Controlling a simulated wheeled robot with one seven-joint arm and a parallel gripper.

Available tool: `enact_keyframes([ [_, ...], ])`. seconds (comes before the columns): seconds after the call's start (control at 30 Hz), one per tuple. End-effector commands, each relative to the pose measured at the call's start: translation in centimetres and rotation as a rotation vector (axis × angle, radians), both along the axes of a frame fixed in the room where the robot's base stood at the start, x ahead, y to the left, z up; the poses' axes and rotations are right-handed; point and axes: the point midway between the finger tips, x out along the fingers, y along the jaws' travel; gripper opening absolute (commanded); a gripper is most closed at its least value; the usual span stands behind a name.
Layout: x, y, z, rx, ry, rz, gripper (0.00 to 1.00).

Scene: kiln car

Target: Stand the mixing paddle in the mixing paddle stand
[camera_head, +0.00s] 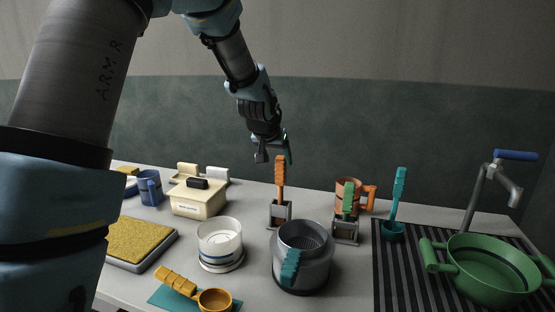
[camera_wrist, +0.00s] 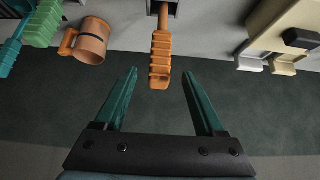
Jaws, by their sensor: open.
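An orange ribbed handle (camera_head: 281,172) stands upright in a small grey holder (camera_head: 279,214) at the table's middle. I take these for the mixing paddle and its stand, but the lower part of the tool is mostly hidden. In the wrist view the handle (camera_wrist: 160,48) runs down from the grey holder (camera_wrist: 163,8), and its end shows between my fingertips. My gripper (camera_head: 272,158) is open and empty, just above and behind the handle's top in the head view. In the wrist view my gripper (camera_wrist: 160,74) has clear gaps on both sides of the handle.
A green-handled tool (camera_head: 349,197) in another grey holder, an orange mug (camera_head: 350,190) and a teal tool (camera_head: 399,187) stand to the right. A grey pot (camera_head: 302,262), a white canister (camera_head: 220,243) and a cream box (camera_head: 197,203) stand around. A green pan (camera_head: 487,275) lies by the tap.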

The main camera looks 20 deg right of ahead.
Motion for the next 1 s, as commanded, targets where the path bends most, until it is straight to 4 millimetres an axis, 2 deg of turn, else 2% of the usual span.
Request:
enact_keyframes([
  [1.0,-1.7,1.4,2.8,0.000,0.000,0.000,0.72],
])
